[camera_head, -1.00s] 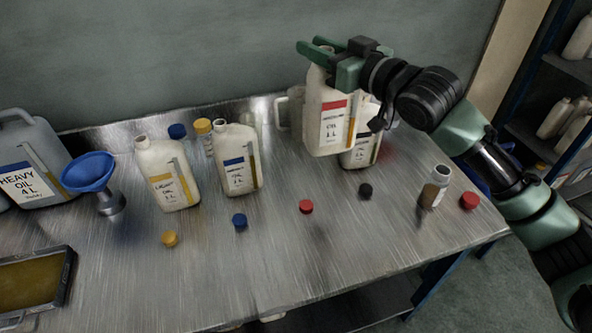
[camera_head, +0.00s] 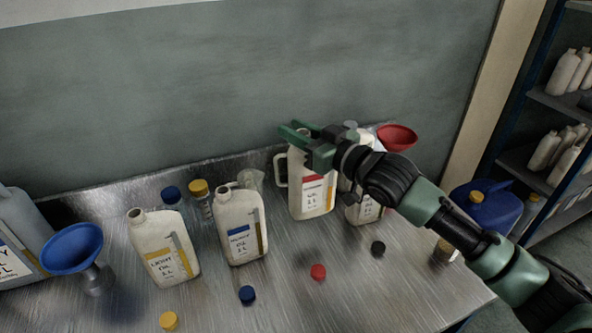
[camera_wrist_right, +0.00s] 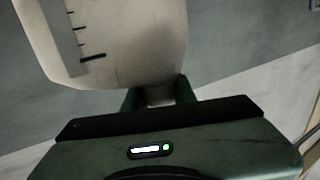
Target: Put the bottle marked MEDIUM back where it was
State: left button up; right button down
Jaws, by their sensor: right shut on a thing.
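My right gripper (camera_head: 298,134) is shut on the neck of a white bottle with a red label (camera_head: 313,190). The bottle hangs about upright at the back of the bench; I cannot tell whether its base touches the metal. Its label word is too small to read surely. The right wrist view shows the bottle's pale side with a level scale (camera_wrist_right: 115,45) close beyond the fingers (camera_wrist_right: 157,95). A white bottle with a blue label (camera_head: 240,228) and one with a yellow label (camera_head: 164,250) stand to the left. My left gripper is out of view.
Another white bottle (camera_head: 362,208) stands close right of the held one, with a red funnel (camera_head: 397,137) behind. A blue funnel (camera_head: 72,247) is at left. Red (camera_head: 318,271), black (camera_head: 378,248), blue (camera_head: 247,294) and yellow (camera_head: 168,320) caps lie in front.

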aim_at(295, 153)
notch_tip(295, 153, down, 6)
jog(key=shift+a+r, duration=0.1)
notch_tip(295, 153, down, 3)
jog(key=shift+f+p, duration=0.2)
jog(key=shift+p, duration=0.2)
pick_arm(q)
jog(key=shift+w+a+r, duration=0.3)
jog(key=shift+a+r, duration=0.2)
pick_arm(e)
jog(key=shift+f, duration=0.25)
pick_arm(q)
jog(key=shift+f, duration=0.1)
pick_arm(e)
jog(key=shift+f, duration=0.15)
jog(key=c, duration=1.1)
grip_release()
jog(key=shift+f, duration=0.1)
jog(key=shift+c, duration=0.2)
jog(key=shift+r, duration=0.25)
pick_arm(q)
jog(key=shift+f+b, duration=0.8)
jog(key=shift+b, duration=0.1)
pick_arm(e)
jog(key=v, duration=1.2)
